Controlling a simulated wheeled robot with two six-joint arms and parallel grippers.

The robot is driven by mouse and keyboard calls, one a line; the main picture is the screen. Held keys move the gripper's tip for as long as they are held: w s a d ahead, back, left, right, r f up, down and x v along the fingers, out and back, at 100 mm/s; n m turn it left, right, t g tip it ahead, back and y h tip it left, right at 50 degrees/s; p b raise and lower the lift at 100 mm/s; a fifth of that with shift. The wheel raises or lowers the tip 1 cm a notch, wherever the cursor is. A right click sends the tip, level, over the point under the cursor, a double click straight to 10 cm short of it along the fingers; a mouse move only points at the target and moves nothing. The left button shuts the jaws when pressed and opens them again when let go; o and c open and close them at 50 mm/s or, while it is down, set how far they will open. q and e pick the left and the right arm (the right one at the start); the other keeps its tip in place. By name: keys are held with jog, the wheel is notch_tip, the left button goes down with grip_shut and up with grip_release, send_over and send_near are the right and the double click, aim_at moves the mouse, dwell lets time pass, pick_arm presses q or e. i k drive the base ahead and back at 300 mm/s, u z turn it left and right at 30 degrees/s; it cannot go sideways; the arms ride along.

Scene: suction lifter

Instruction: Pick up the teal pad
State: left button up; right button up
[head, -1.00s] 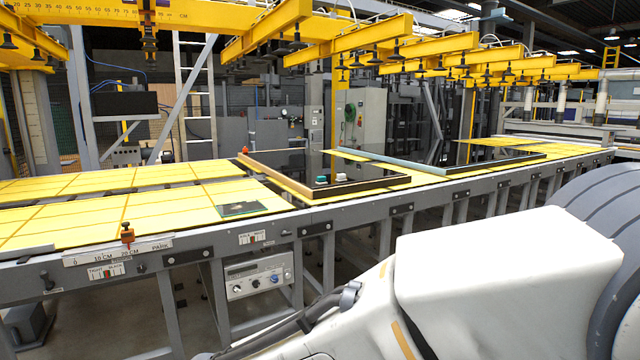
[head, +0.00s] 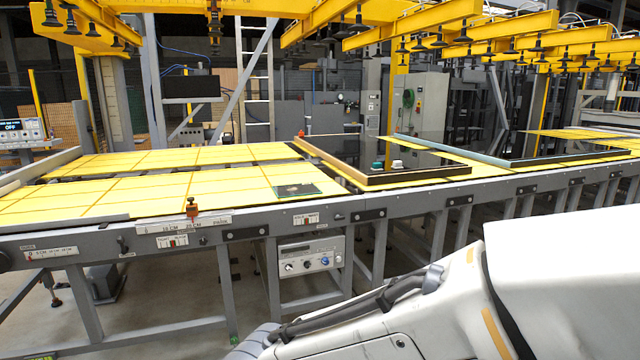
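The teal pad (head: 377,166) is a small teal piece on the near edge of a dark glass panel (head: 400,153). A similar white piece (head: 397,165) sits just to its right. The panel lies on the yellow-topped conveyor table. One of my arms, white, fills the lower right of the head view, below and in front of the table. Neither gripper's fingertips show in the head view. Nothing is seen touching the teal pad.
A small dark plate (head: 297,190) lies on the yellow table top (head: 150,192), left of the panel. An orange-topped stop (head: 192,208) stands at the near rail. Yellow suction beams (head: 415,22) hang overhead. A control box (head: 310,257) is under the table.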

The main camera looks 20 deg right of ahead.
aim_at(376, 167)
jog(key=k, duration=0.6)
jog(key=z, duration=0.8)
jog(key=i, duration=0.9)
jog(key=z, duration=1.1)
jog(key=i, duration=1.45)
jog(key=z, duration=0.3)
jog(key=i, duration=1.55)
jog(key=u, duration=0.55)
jog(key=i, duration=0.75)
jog(key=u, duration=1.5)
jog(key=i, duration=0.8)
jog(key=u, duration=0.8)
